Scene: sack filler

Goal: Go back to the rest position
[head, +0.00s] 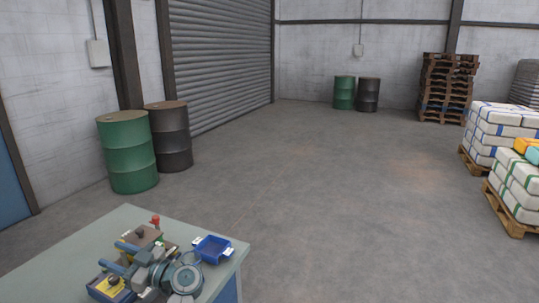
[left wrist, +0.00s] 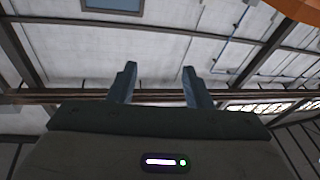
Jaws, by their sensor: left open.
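My left gripper (head: 110,254) shows at the lower left of the head view, above the grey-green table (head: 125,218). Its two blue-grey fingers are spread and point to the left. In the left wrist view the fingers of my left gripper (left wrist: 158,70) stand apart with nothing between them. Behind them are a pale ceiling or wall and dark beams. My grey wrist and arm hide part of the table top. My right gripper is in neither view.
On the table are a blue tray (head: 212,249), a box with a yellow top (head: 112,286) and a red knob (head: 155,220). Green (head: 128,150) and dark (head: 169,135) drums stand by the wall. Loaded sack pallets (head: 502,130) and stacked pallets (head: 447,85) are at right. The middle floor is clear.

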